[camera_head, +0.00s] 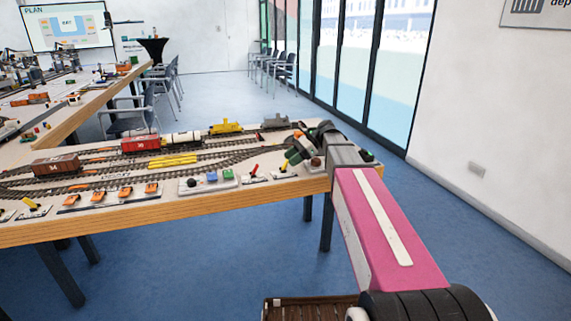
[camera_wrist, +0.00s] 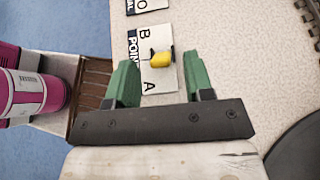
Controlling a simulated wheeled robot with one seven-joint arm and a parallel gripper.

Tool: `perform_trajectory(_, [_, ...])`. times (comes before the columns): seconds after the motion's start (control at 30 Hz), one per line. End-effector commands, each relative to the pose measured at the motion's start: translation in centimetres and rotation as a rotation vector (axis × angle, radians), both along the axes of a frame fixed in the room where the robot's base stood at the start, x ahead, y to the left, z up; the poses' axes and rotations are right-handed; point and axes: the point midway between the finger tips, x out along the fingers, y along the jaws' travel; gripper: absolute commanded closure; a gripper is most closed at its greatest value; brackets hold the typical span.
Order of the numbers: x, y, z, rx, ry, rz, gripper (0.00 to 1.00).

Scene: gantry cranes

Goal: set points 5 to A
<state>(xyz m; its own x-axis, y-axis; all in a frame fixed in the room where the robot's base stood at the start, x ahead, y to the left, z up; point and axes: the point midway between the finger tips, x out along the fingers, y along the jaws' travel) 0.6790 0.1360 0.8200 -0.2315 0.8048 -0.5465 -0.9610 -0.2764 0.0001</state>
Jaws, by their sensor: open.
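In the wrist view a points lever with a yellow handle (camera_wrist: 161,60) stands on a white plate (camera_wrist: 158,76) marked B and A. The handle lies between the two letters. The plate's number cannot be read. My gripper (camera_wrist: 160,78) is open, with one green finger on each side of the lettered plate. The yellow handle is just beyond the fingertips and not gripped. In the head view my gripper (camera_head: 295,152) is low over the right end of the layout table and hides part of what is under it.
The layout table (camera_head: 180,203) carries tracks, red wagons (camera_head: 140,144), a yellow locomotive (camera_head: 226,128) and a button panel (camera_head: 209,182). Blue floor is free beyond the table's right end.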

Motion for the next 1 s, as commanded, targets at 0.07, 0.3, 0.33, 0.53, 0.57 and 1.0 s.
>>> perform_trajectory(0.07, [0.6,-1.4,1.0,-0.001,-0.002,-0.003,0.52])
perform_trajectory(0.3, [1.4,-4.4,3.0,0.001,-0.002,-0.001,0.52])
perform_trajectory(0.33, [1.5,-4.7,3.2,0.001,-0.002,-0.001,0.52])
perform_trajectory(0.53, [1.6,-5.5,3.8,0.000,0.000,0.000,0.52])
perform_trajectory(0.57, [1.6,-5.6,3.8,0.000,0.000,0.000,0.52])
perform_trajectory(1.0, [1.6,-5.6,3.8,0.000,0.000,0.000,0.52])
